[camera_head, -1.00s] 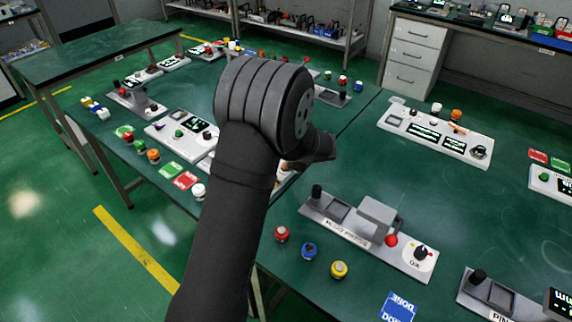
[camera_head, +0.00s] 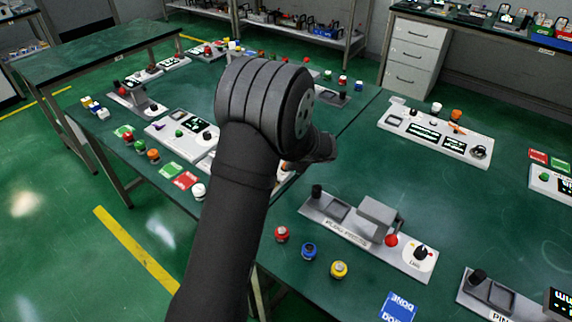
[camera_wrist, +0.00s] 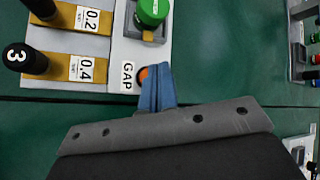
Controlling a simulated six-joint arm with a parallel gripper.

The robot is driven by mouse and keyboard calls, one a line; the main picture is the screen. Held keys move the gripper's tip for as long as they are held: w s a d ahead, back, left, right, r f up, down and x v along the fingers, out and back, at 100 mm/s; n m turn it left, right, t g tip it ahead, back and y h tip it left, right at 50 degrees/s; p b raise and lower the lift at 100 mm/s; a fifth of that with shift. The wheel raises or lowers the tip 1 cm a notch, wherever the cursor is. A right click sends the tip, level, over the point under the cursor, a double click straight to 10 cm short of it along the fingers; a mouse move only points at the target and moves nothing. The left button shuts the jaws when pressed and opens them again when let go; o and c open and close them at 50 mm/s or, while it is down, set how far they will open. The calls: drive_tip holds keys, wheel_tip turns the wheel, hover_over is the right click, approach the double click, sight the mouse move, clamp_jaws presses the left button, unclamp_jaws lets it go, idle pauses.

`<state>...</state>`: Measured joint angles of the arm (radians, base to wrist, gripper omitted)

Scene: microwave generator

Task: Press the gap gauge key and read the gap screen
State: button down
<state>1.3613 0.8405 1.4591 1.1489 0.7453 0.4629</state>
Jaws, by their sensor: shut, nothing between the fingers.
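In the wrist view, an orange key (camera_wrist: 144,75) stands beside the GAP label (camera_wrist: 127,77) on a pale panel. My gripper (camera_wrist: 160,72) has its blue fingers shut with nothing between them. The fingertips are right at the orange key and cover part of it; I cannot tell whether they touch it or press it down. A green knob (camera_wrist: 153,12) sits above the key on the same panel. The gap screen does not show in the wrist view, and I cannot identify it in the head view. My arm hides the gripper's work area there.
In the wrist view, brass-coloured gauges marked 0.2 (camera_wrist: 89,20) and 0.4 (camera_wrist: 85,68) with black knobs lie left of the key. In the head view, a panel with lit screens (camera_head: 381,121) stands at the right, and a plug press (camera_head: 330,224) sits nearer.

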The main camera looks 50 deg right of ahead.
drive_tip(key=shift+f, duration=0.35)
drive_tip(key=shift+f, duration=0.55)
idle(0.6)
drive_tip(key=shift+r, duration=1)
drive_tip(key=shift+r, duration=2.5)
drive_tip(key=shift+f, duration=0.15)
wheel_tip(320, 180, up, 4)
drive_tip(key=shift+r, duration=0.1)
